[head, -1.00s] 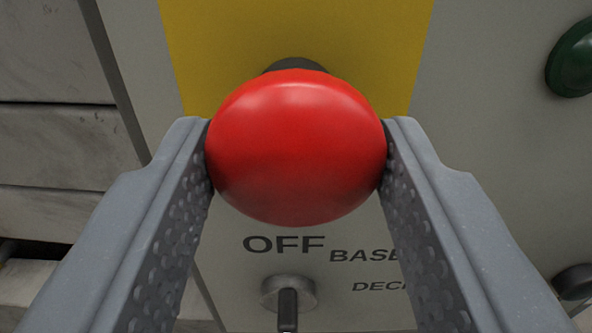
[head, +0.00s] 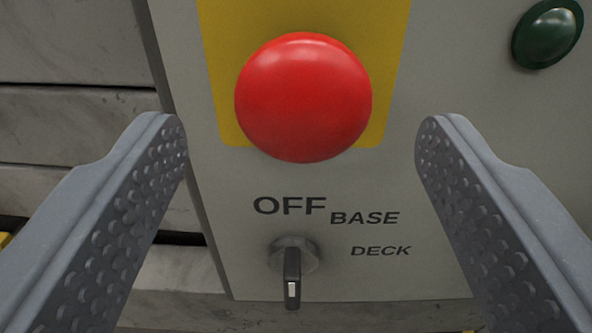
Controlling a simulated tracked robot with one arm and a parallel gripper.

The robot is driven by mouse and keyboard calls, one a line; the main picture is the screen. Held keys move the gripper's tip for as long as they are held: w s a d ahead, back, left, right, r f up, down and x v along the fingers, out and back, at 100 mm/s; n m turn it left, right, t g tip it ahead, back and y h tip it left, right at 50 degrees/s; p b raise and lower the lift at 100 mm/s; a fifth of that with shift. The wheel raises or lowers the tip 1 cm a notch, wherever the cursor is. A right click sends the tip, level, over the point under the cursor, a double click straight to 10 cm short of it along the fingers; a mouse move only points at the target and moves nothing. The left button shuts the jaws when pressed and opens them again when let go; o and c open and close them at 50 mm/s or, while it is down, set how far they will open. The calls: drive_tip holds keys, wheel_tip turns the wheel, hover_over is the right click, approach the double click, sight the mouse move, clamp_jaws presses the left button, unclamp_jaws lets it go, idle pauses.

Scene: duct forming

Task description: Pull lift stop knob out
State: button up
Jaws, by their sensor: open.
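The red mushroom-shaped lift stop knob (head: 303,97) stands on a yellow plate (head: 225,75) on a grey control panel, in the upper middle of the head view. My gripper (head: 301,145) is open, with one textured finger on each side. Both fingers are clear of the knob, with a wide gap to it on the left and right. Nothing is between the fingers in their grasp. The knob's stem is hidden behind its red head, so I cannot tell how far out it stands.
Below the knob is a black rotary selector switch (head: 292,265) with the labels OFF, BASE and DECK. A green button (head: 547,33) is at the upper right of the panel (head: 440,80). A grey slatted wall (head: 75,130) lies to the left.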

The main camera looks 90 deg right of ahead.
drive_tip(key=a+p, duration=0.1)
drive_tip(key=a, duration=1)
drive_tip(key=shift+a, duration=0.2)
drive_tip(key=shift+w, duration=0.1)
